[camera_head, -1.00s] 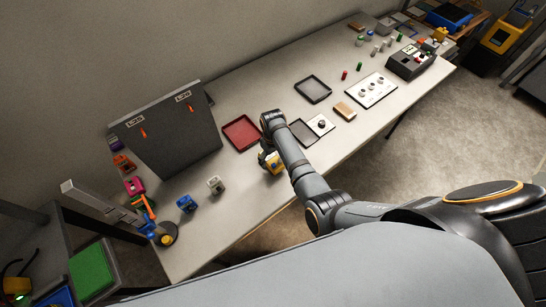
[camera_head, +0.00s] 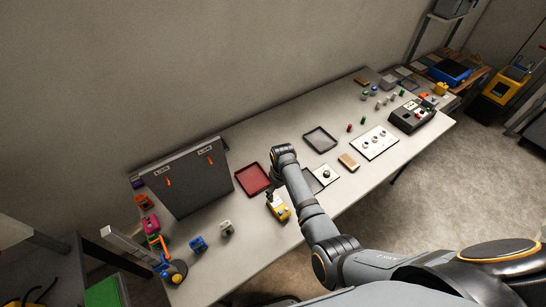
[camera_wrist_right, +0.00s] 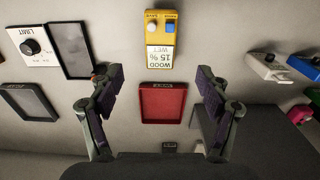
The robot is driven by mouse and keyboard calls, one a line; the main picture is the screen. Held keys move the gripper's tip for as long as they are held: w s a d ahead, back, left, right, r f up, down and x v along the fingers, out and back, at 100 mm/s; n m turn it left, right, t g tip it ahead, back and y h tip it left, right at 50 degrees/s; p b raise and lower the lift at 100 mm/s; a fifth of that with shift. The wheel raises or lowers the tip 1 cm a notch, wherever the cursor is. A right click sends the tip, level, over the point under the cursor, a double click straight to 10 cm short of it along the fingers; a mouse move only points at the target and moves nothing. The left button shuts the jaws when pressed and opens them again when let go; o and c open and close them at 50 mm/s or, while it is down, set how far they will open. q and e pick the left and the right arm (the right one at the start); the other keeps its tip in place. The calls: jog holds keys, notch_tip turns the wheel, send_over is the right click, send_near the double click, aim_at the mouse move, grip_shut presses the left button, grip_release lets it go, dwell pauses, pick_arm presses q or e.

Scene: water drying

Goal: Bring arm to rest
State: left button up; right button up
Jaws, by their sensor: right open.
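My right arm reaches over the table from the right in the head view. Its gripper (camera_head: 274,192) is just above and beside a yellow moisture meter (camera_head: 281,212) lying on the table. In the right wrist view the gripper (camera_wrist_right: 157,80) has its fingers spread wide with nothing between them. The meter also shows there (camera_wrist_right: 160,28), apart from the fingers, with a label reading "WOOD 15 % WET". My left gripper is not in view.
A red tray (camera_head: 252,179) lies close to the gripper, with a dark upright panel (camera_head: 187,181) to its left. A knob plate (camera_head: 325,173), a wooden block (camera_head: 348,161) and a dark tray (camera_head: 320,139) lie to the right. Small blue (camera_head: 198,244) and white (camera_head: 226,229) devices stand at front left.

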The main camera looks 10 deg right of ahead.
jog(key=s+d+r+m+t, duration=0.2)
jog(key=s+d+r, duration=0.4)
jog(key=s, duration=0.4)
jog(key=s+d+r+m+t, duration=0.1)
jog(key=s+d+r+t, duration=0.15)
jog(key=s+r, duration=0.65)
jog(key=s+d+f+g+b, duration=0.15)
jog(key=f+b, duration=0.25)
jog(key=f, duration=1.4)
jog(key=s+d+f+g+b, duration=0.15)
jog(key=f+b, duration=0.25)
jog(key=f, duration=1.4)
jog(key=s+d+f+b, duration=0.1)
jog(key=s+f+b, duration=0.4)
jog(key=s+f, duration=1.3)
notch_tip(320, 180, down, 3)
jog(key=shift+s+d+m+h, duration=0.25)
jog(key=shift+d+m+h, duration=0.05)
jog(key=shift+d+h, duration=0.1)
